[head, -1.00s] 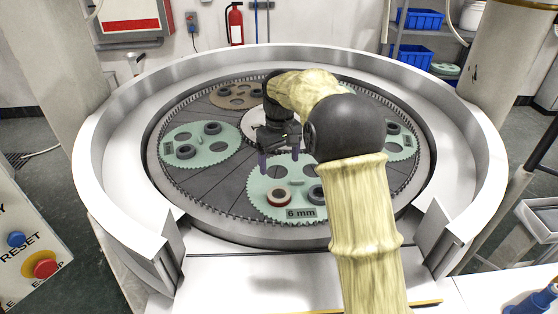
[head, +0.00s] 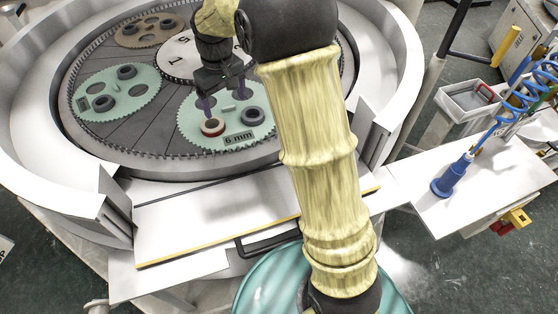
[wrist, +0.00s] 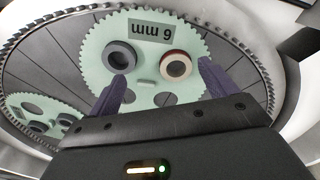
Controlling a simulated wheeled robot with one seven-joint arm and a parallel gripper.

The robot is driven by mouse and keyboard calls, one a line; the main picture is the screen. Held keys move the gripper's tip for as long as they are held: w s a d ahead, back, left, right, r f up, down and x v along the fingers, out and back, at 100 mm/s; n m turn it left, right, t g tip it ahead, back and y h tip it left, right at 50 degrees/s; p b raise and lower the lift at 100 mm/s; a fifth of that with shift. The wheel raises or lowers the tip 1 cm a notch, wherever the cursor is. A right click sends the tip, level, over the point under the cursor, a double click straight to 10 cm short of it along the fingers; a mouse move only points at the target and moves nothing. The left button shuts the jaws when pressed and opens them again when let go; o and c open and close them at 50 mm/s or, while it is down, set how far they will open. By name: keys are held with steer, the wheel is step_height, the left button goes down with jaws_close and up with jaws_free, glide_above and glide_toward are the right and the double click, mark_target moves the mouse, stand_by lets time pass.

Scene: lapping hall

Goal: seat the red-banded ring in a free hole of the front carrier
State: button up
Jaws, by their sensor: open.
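The front carrier (head: 190,132) is a mint-green toothed disc with a "6 mm" label. The red-banded ring (head: 212,127) sits on it left of the label; in the wrist view the red-banded ring (wrist: 176,65) shows a pale face and dark centre. I cannot tell whether it sits in a hole or on the surface. A dark grey ring (wrist: 120,57) is beside it on the same carrier. My gripper (head: 224,100) is open above the carrier; in the wrist view my gripper (wrist: 161,74) has its fingers spread, with nothing held. Dark open holes (wrist: 165,99) show between the fingers, partly hidden.
Another green carrier (head: 118,84) with dark rings and a brown carrier (head: 150,31) lie further round the plate. A raised metal rim surrounds the plate.

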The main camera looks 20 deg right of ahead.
steer(key=s+d+f+m+t, duration=0.1)
steer(key=s+d+f+m, duration=0.1)
steer(key=s, duration=0.8)
steer(key=s+d+f+m, duration=0.2)
steer(key=s+d, duration=0.4)
steer(key=s, duration=0.5)
steer(key=shift+f+t, duration=0.4)
steer(key=shift+f, duration=0.5)
steer(key=shift+f+b, duration=0.55)
